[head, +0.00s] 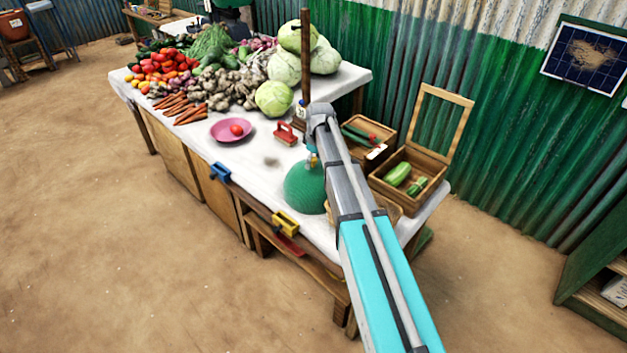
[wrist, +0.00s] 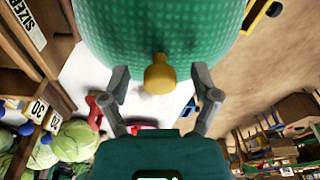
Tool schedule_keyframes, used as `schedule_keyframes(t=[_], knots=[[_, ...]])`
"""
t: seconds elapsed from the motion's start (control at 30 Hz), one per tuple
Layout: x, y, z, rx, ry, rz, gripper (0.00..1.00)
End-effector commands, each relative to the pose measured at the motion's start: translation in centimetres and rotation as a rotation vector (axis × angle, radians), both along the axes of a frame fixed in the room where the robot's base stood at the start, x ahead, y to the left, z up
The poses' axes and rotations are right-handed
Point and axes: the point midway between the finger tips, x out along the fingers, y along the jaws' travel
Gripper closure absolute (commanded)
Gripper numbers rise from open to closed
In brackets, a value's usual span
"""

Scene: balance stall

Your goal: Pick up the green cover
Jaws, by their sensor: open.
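The green cover (head: 304,188) is a mesh dome standing on the white table top, partly hidden behind my arm in the head view. It fills the top of the wrist view (wrist: 150,30), with its yellow knob (wrist: 160,75) at the middle. My gripper (wrist: 160,84) is open, with one finger on each side of the knob and a visible gap to both. In the head view my arm hides most of the gripper. What lies under the cover does not show.
A blue clamp (head: 220,171) and a yellow one (head: 285,222) sit on the front edge. Vegetables are heaped behind.

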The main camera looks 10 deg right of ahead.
Motion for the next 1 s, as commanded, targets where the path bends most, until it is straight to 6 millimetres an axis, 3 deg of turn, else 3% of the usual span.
schedule_keyframes(t=[0.5,0.9,1.0], knots=[[0.00,-0.01,0.04,0.000,0.000,0.000,0.23],[0.00,-0.06,0.03,0.000,0.000,-0.001,0.97],[0.00,-0.09,0.03,0.000,0.000,-0.001,1.00]])
